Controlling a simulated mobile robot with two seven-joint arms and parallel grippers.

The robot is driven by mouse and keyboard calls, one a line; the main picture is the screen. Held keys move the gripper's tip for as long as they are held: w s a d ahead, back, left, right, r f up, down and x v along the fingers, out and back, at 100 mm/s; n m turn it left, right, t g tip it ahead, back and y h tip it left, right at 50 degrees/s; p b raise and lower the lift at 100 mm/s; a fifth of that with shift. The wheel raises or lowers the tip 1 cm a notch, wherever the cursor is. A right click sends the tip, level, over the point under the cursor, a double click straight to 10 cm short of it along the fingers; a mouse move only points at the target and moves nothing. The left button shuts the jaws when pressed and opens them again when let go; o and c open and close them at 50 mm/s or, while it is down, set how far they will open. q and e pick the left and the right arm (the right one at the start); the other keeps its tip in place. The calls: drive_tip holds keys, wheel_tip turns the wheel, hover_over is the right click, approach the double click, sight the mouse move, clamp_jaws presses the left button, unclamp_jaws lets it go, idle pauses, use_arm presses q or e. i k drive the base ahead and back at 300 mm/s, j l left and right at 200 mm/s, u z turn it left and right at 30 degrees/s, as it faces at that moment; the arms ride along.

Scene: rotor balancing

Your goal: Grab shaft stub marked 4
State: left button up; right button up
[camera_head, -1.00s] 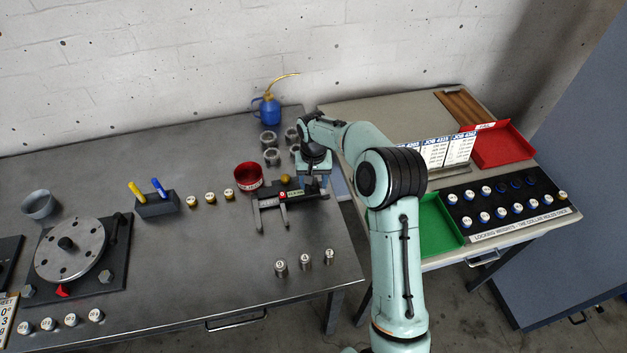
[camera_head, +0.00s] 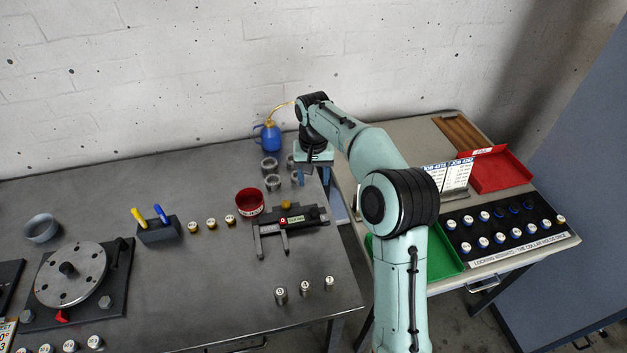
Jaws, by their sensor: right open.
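Three small metal cylinders with round white tops stand upright near the front right of the dark table: a left one (camera_head: 281,296), a middle one (camera_head: 305,289) and a right one (camera_head: 329,284). They look like the shaft stubs. Their marks are too small to read, so I cannot tell which is 4. My right gripper (camera_head: 312,176) is open, pointing down over the back right of the table. It is well behind these cylinders and beside several grey metal rings (camera_head: 272,182), partly hiding some. My left gripper is out of view.
A black caliper (camera_head: 295,219) and a red bowl (camera_head: 249,201) lie between my gripper and the cylinders. A blue oil can (camera_head: 268,137) stands behind. A rotor disc (camera_head: 71,274) is at left. The right table holds a green tray (camera_head: 440,257) and a black weight rack (camera_head: 505,229).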

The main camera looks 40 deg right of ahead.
sight(304, 287)
drive_tip(key=k+j, duration=0.45)
drive_tip(key=j, duration=0.25)
drive_tip(key=k+j, duration=0.25)
drive_tip(key=j, duration=0.15)
